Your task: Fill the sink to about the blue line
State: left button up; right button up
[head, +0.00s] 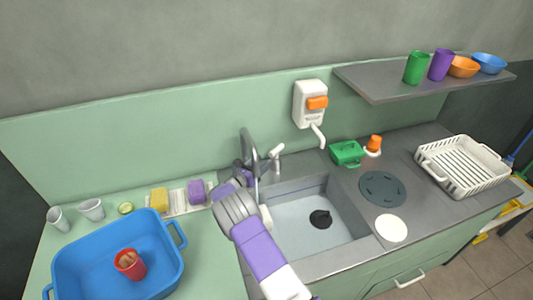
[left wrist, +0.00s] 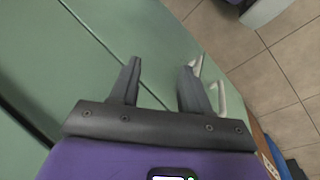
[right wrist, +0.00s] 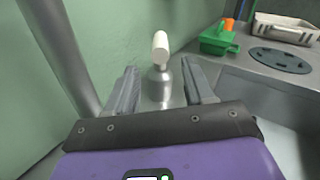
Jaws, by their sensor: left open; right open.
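The grey metal sink (head: 345,205) has a black round stopper or drain piece (head: 320,218) on its floor. My right gripper (head: 243,173) is at the faucet's foot. In the right wrist view, the open right gripper (right wrist: 160,70) points at the lever (right wrist: 160,48), which shows between and beyond its fingers. My left gripper (left wrist: 161,66) is open and empty before green cabinet fronts.
A blue tub (head: 75,270) with a red cup (head: 130,264) stands on the left counter. A soap dispenser (head: 310,103) hangs above the sink. A green box (head: 346,153) and white dish rack (head: 468,166) stand right. A shelf (head: 390,82) juts out above.

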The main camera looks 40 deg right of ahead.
aim_at(274, 155)
jog(key=x, duration=0.4)
jog(key=shift+d+f+b, duration=0.1)
jog(key=shift+d+b, duration=0.1)
jog(key=shift+b, duration=0.1)
jog(key=shift+w+d, duration=0.2)
jog(key=shift+d, duration=0.45)
grip_shut()
jog(key=shift+s+r+n+t+y+p, duration=0.2)
jog(key=shift+r+n+t+y+p, duration=0.1)
jog(key=shift+n+t+p, duration=0.6)
jog(key=t, duration=0.1)
jog(key=n+t+y+p, duration=0.1)
jog(key=t, duration=0.1)
jog(key=shift+s+d+n, duration=0.2)
jog(key=shift+s+n, duration=0.1)
jog(key=shift+s, duration=0.05)
jog(key=shift+s+d+f+n+t+y, duration=0.1)
jog(key=shift+s+d+n+t+y, duration=0.05)
jog(key=shift+n+t+y, duration=0.6)
